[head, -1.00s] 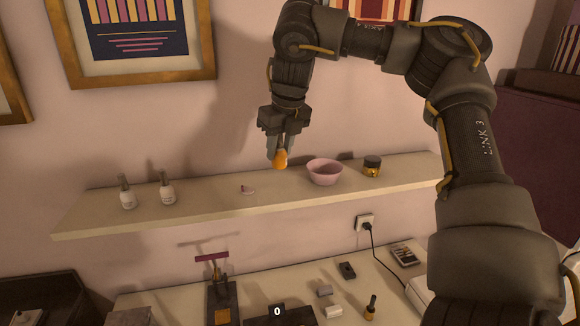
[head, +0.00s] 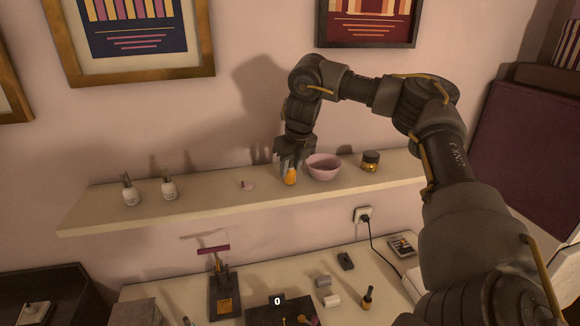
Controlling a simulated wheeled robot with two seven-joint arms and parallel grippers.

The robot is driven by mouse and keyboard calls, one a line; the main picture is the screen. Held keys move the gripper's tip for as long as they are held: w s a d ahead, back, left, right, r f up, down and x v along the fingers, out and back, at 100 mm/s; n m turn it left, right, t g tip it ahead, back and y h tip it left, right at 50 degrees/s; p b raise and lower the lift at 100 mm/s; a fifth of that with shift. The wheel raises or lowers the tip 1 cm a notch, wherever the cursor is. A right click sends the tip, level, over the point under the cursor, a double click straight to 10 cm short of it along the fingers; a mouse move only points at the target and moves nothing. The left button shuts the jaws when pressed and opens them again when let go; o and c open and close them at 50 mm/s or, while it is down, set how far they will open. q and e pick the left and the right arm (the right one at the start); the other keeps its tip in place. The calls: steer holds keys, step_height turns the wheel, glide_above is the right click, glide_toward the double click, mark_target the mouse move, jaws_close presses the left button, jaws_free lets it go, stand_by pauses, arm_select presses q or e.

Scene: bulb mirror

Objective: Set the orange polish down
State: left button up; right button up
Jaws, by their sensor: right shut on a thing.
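The orange polish (head: 290,178) is a small rounded orange bottle on the wall shelf's middle part, just left of a pink bowl. My right gripper (head: 290,168) points down from above and is shut on it. The polish is upright or nearly so, with its base at or very close to the shelf top; I cannot tell whether it touches. Its upper part is hidden between the fingers. My left gripper is not in view.
The shelf (head: 215,203) also holds the pink bowl (head: 323,168), a gold-dark jar (head: 370,162), a small pink item (head: 246,185) and two white bottles (head: 169,187) at left. Shelf room is free between these bottles and the pink item. A cluttered desk (head: 270,275) lies below.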

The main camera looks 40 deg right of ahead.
steer(key=shift+a+f, duration=0.1)
steer(key=shift+f, duration=0.1)
steer(key=o, duration=1)
steer(key=v, duration=1.2)
steer(key=shift+s+r+b, duration=0.1)
steer(key=shift+r+b, duration=0.05)
steer(key=shift+b, duration=0.15)
